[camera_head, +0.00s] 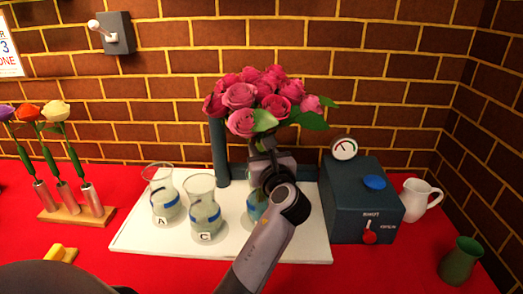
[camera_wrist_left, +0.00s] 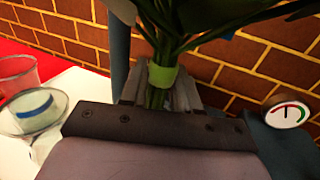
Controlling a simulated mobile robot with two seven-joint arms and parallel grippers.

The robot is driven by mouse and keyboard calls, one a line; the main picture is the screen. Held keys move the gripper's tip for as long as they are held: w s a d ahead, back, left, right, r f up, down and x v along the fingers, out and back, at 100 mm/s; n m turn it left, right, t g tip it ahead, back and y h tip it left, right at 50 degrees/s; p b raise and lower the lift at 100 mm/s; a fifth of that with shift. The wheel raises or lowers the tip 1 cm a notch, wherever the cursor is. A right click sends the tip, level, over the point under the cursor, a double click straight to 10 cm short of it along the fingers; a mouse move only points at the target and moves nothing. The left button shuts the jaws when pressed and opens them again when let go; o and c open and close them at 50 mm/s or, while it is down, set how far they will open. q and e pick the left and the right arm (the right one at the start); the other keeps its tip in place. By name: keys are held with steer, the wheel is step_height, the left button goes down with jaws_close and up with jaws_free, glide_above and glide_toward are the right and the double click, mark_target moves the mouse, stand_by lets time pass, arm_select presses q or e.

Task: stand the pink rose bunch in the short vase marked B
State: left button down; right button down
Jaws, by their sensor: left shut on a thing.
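The pink rose bunch (camera_head: 262,98) is upright above the white board (camera_head: 135,240), its stems bound by a green band that shows in the left wrist view (camera_wrist_left: 163,78). My left gripper (camera_head: 268,150) is shut on the stems just below the blooms. A glass vase (camera_head: 257,205) stands below and behind my arm, mostly hidden; its mark does not show. Whether the stem ends are inside it, I cannot tell. The glass vase marked A (camera_head: 163,195) and the one marked C (camera_head: 204,210) stand to its left. My right gripper is not in view.
A dark blue post (camera_head: 219,155) rises behind the vases. A blue box (camera_head: 360,205) with a gauge and red lever stands right of the board, with a white jug (camera_head: 418,198) and green vase (camera_head: 460,262) beyond. A flower rack (camera_head: 75,211) is at left.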

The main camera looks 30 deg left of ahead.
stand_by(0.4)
arm_select(q)
steer(key=shift+f, duration=0.55)
stand_by(0.5)
steer(key=c, duration=0.7)
jaws_free()
steer(key=shift+c, duration=0.2)
steer(key=shift+f, duration=0.1)
